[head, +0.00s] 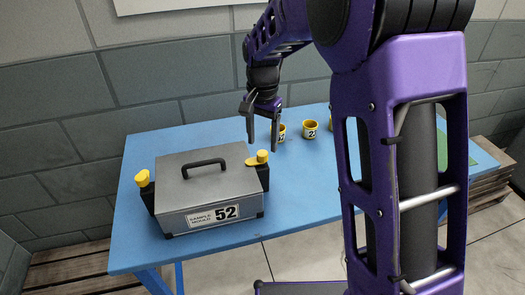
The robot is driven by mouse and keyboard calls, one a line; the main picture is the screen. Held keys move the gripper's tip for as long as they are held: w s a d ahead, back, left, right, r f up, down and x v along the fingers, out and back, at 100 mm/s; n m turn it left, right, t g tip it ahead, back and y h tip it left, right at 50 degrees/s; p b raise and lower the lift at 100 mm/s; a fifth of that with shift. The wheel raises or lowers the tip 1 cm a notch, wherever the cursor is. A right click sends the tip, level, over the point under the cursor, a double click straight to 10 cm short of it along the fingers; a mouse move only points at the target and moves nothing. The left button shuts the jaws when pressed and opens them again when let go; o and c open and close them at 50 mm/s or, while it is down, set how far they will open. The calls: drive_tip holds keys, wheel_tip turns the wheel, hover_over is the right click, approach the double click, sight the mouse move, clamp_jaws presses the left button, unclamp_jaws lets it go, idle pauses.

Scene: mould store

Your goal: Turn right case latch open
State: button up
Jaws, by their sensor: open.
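A grey case (205,185) with a black top handle and a label reading "SAMPLE MOULD 52" stands on the blue table (150,258). Its right latch (258,159) is a yellow knob on a black block at the case's right side. Its left latch (142,178) is a similar yellow knob on a black block at the left side. My gripper (262,147) is open and points down, above and behind the right latch in the picture. Its fingers look empty and appear apart from the latch.
Yellow cups with number labels, one in the middle (310,129) and one behind my gripper (280,132), stand toward the table's back. My arm hides part of the table's right side. Wooden pallets (498,180) lie at the right. The table in front of the cups is clear.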

sight(263, 153)
drive_tip(key=shift+f, duration=1.9)
clamp_jaws()
